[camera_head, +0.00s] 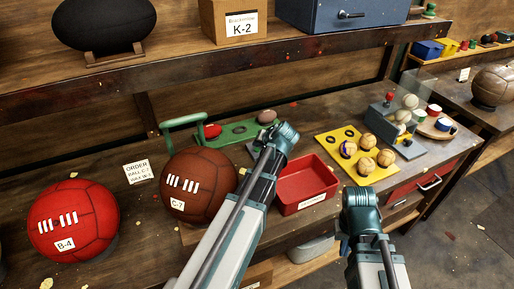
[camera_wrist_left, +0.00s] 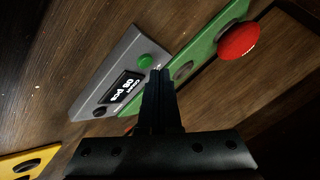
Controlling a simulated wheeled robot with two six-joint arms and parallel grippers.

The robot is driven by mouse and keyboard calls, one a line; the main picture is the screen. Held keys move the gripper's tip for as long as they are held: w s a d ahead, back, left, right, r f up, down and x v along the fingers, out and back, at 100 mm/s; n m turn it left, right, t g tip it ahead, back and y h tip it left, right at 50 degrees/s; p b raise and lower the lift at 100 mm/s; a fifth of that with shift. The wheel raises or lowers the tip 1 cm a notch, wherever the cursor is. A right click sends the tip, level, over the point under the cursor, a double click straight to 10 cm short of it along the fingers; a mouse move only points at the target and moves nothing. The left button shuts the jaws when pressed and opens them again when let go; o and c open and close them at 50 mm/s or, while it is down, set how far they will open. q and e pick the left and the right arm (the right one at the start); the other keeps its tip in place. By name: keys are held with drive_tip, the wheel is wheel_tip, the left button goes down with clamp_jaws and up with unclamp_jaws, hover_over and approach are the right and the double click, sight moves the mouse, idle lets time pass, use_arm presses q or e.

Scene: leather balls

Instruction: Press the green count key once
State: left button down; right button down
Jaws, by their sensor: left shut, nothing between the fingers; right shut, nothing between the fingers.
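In the left wrist view a grey counter box (camera_wrist_left: 112,82) lies on the wooden bench. It has a round green key (camera_wrist_left: 147,61), a dark display (camera_wrist_left: 121,91) with small white text, and a dark button (camera_wrist_left: 99,112). My left gripper (camera_wrist_left: 160,71) is shut and empty. Its tips appear just beside the green key; I cannot tell whether they touch anything. In the head view my left arm's wrist (camera_head: 281,137) largely hides the counter box. My right gripper (camera_head: 361,206) is shut and empty, in front of the yellow tray; its fingertips are hard to make out.
A green plate (camera_wrist_left: 203,47) with a red ball (camera_wrist_left: 239,40) adjoins the counter. A red bin (camera_head: 305,185), a yellow tray (camera_head: 349,166) with several small balls, a brown ball (camera_head: 198,186) and a red ball (camera_head: 72,221) are nearby. A shelf (camera_head: 190,73) spans the back.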

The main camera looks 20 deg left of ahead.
use_arm(q)
drive_tip(key=shift+r, duration=0.1)
wheel_tip(320, 180, up, 5)
drive_tip(key=p, duration=0.5)
idle(0.3)
idle(0.7)
